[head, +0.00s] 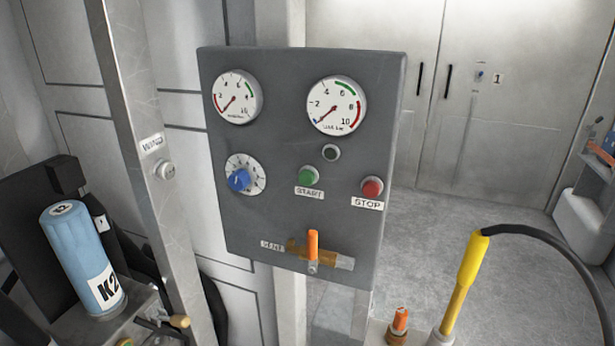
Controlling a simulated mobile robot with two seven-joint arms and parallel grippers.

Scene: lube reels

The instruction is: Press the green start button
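The green start button (308,176) sits on the grey control panel (290,220), above a white label reading START. A red button (371,187) labelled STOP is to its right. A small dark round lamp or button (331,152) sits above and between them. Neither of my grippers shows in the head view, and nothing covers the green button.
The panel also carries two gauges (237,97) (337,106), a blue knob (238,180) and an orange lever (313,245). A metal post (140,130) and a blue K2 cylinder (78,255) stand left. A yellow-handled hose (467,270) stands right.

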